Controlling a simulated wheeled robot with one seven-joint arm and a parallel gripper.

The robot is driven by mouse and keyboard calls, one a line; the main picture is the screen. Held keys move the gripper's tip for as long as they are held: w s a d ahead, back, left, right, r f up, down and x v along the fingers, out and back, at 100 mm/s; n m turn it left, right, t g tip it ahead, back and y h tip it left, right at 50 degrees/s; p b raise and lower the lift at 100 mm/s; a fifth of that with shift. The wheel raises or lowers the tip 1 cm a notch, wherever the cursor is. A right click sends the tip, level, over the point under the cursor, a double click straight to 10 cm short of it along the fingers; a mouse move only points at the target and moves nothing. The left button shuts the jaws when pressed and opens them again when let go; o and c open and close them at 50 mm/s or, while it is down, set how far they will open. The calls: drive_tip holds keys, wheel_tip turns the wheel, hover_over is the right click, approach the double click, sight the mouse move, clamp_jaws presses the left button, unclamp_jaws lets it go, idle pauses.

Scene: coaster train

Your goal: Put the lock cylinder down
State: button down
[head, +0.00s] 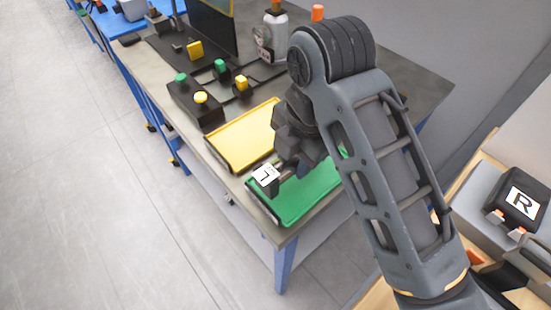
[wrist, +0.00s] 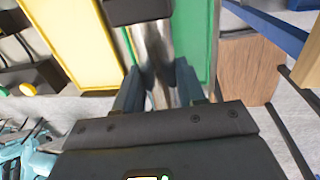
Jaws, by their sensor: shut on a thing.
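The lock cylinder (wrist: 158,40) is a shiny metal piece between my fingers in the wrist view, with a black block at its far end. In the head view a black block with a white L label (head: 265,178) shows at that end, by the left edge of the green tray (head: 308,207). My gripper (wrist: 160,92) is shut on the cylinder over the green tray, which also shows in the wrist view (wrist: 196,45). My arm hides part of the tray and most of the cylinder in the head view. I cannot tell whether the cylinder touches the tray.
A yellow tray (head: 240,143) lies beside the green one. Black boxes with green and yellow knobs (head: 198,105) stand farther back on the grey table, near a dark panel (head: 212,25). A black block marked R (head: 517,206) is at the right. The visible green tray surface is bare.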

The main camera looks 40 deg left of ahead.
drive_tip(key=shift+w+f, duration=0.3)
drive_tip(key=shift+w, duration=0.4)
drive_tip(key=shift+f+p, duration=0.35)
drive_tip(key=shift+f, duration=1.6)
drive_tip(key=shift+f, duration=0.1)
drive_tip(key=c, duration=0.7)
unclamp_jaws()
drive_tip(key=shift+s+f, duration=0.1)
drive_tip(key=shift+o, duration=0.2)
wheel_tip(320, 180, up, 12)
drive_tip(key=d, duration=0.2)
drive_tip(key=shift+s, duration=0.1)
